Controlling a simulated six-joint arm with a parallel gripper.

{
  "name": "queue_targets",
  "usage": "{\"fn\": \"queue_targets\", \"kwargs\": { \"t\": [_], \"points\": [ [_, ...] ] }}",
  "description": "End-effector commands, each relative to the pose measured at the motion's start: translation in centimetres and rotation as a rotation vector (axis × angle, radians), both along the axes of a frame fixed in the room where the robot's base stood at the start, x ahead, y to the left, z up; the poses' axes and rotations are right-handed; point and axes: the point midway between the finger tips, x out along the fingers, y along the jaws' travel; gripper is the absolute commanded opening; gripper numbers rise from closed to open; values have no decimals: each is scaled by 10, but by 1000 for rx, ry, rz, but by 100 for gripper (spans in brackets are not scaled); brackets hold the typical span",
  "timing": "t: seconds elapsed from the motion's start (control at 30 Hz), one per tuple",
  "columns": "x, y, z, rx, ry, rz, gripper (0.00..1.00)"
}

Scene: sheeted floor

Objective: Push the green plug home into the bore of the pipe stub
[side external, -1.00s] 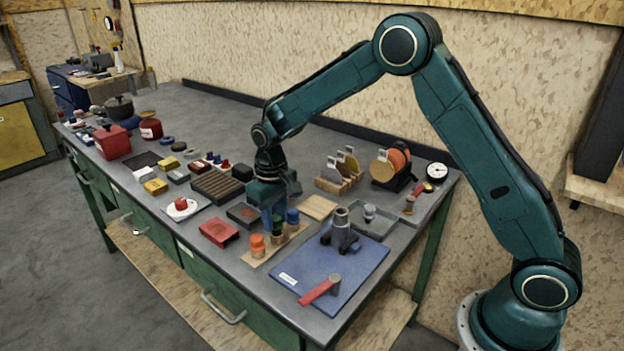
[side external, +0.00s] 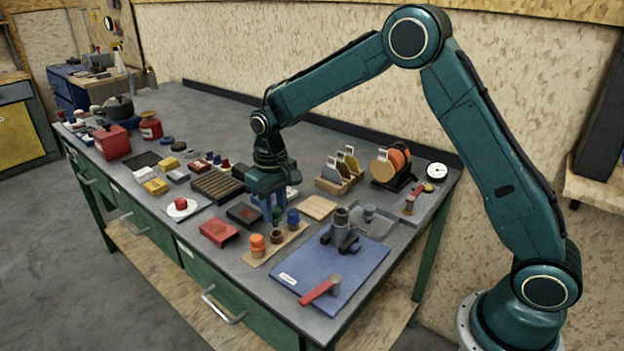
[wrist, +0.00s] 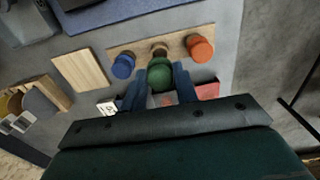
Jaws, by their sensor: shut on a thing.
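My gripper (side external: 272,216) is shut on the green plug (wrist: 160,76), which sits between the two blue fingers in the wrist view. In the side view only part of the plug (side external: 277,213) shows beside the fingers. It is held above a wooden rack (side external: 255,260). The pipe stub (side external: 341,226) is dark grey and stands upright on a blue mat (side external: 310,278), to the right of my gripper in the side view. The inside of its bore cannot be made out. I cannot see the stub in the wrist view.
The rack bears an orange plug (side external: 257,244), a blue plug (side external: 293,217) and a small brown piece (side external: 277,237). A red-handled hammer (side external: 321,289) lies on the mat. A grey tray (side external: 385,232) is behind the stub. A red box (side external: 219,232) is left of the rack.

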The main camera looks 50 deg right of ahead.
Motion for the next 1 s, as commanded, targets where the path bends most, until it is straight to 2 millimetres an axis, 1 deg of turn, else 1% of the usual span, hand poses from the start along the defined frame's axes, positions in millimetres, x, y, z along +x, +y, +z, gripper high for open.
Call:
{"fn": "queue_targets", "kwargs": {
  "t": [0.33,0.8,1.0],
  "points": [
    [1,0,5,0,-3,0,4],
    [1,0,36,0,-3,0,4],
    [0,0,41,0,-1,0,4]
  ]
}}
